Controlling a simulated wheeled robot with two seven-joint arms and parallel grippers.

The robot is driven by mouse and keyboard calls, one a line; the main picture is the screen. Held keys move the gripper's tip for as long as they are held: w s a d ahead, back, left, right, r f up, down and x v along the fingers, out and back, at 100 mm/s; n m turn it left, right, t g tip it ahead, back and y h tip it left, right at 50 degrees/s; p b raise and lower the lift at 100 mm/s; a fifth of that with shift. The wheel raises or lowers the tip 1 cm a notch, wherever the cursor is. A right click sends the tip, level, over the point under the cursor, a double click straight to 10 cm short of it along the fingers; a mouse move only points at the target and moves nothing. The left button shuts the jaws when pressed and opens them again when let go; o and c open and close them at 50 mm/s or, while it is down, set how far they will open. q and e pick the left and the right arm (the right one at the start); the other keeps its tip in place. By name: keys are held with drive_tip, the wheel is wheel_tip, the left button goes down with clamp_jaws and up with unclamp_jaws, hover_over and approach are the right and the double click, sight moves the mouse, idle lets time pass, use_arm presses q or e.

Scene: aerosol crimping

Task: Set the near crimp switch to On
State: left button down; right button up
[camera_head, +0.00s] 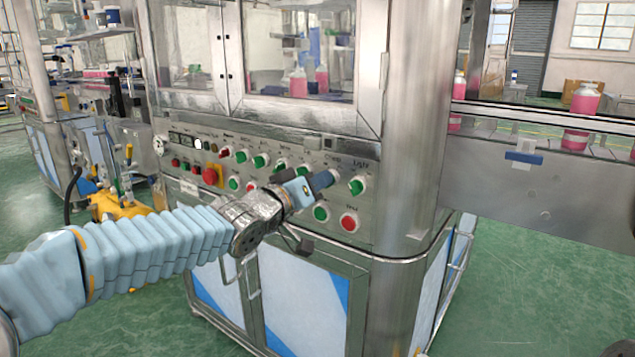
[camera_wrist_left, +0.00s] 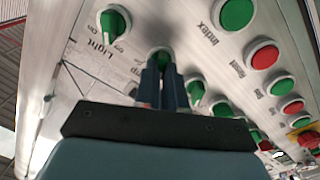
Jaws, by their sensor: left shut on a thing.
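My left gripper (camera_head: 328,180) reaches the control panel (camera_head: 300,235) of the steel machine. It also shows in the wrist view (camera_wrist_left: 162,70). Its fingers are shut on the crimp switch (camera_wrist_left: 160,54), a green knob beside a label partly hidden by the fingers, of which "mp" can be read. Most of this knob is covered by the fingers, so its setting cannot be told. In the head view the fingers hide it. My right gripper is not in view.
The green Light switch (camera_head: 357,186) sits close to the right of my fingers. A green Index button (camera_head: 321,213) and a red button (camera_head: 349,221) lie below. A red emergency stop (camera_head: 210,175) and several green knobs are to the left.

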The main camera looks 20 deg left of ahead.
use_arm(q)
drive_tip(key=shift+m, duration=0.3)
drive_tip(key=m+b, duration=0.1)
drive_tip(key=m, duration=0.2)
drive_tip(key=m+b, duration=0.2)
drive_tip(key=m, duration=0.2)
drive_tip(key=m+b, duration=0.1)
drive_tip(key=m, duration=0.3)
drive_tip(key=shift+s+d, duration=0.1)
drive_tip(key=shift+d, duration=0.2)
drive_tip(key=shift+m, duration=0.3)
drive_tip(key=c, duration=1.2)
unclamp_jaws()
